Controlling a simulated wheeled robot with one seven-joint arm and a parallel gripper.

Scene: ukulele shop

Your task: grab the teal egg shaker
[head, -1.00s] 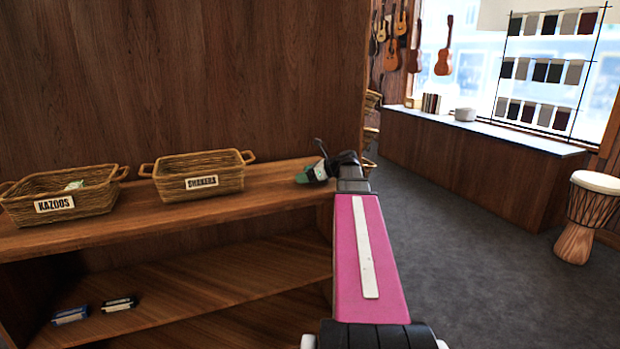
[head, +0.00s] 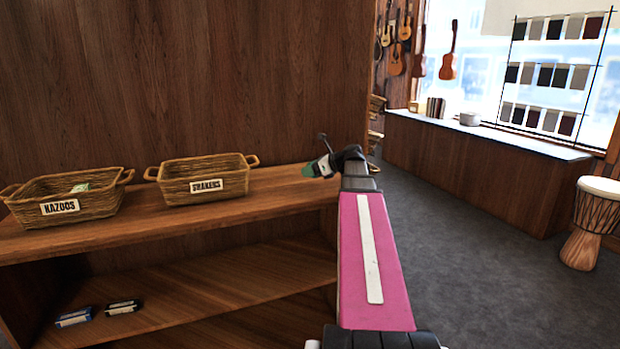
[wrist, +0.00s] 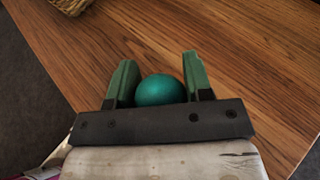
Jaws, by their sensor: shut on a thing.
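The teal egg shaker (wrist: 159,90) sits between the two green fingers of my gripper (wrist: 158,82) in the wrist view, close to the dark palm bar. The fingers are shut on it. The wooden shelf top shows beyond it. In the head view my gripper (head: 321,166) is over the right end of the upper shelf (head: 275,192). The egg cannot be made out there, hidden by the gripper and wrist. The gap between the egg and the wood is hard to judge.
The shakers basket (head: 206,188) and the kazoos basket (head: 100,204) stand left on the upper shelf. Small boxes (head: 74,317) lie on the lower shelf. A wooden back panel (head: 180,80) rises behind. Open floor (head: 450,240) lies right, with a drum (head: 590,222) beyond.

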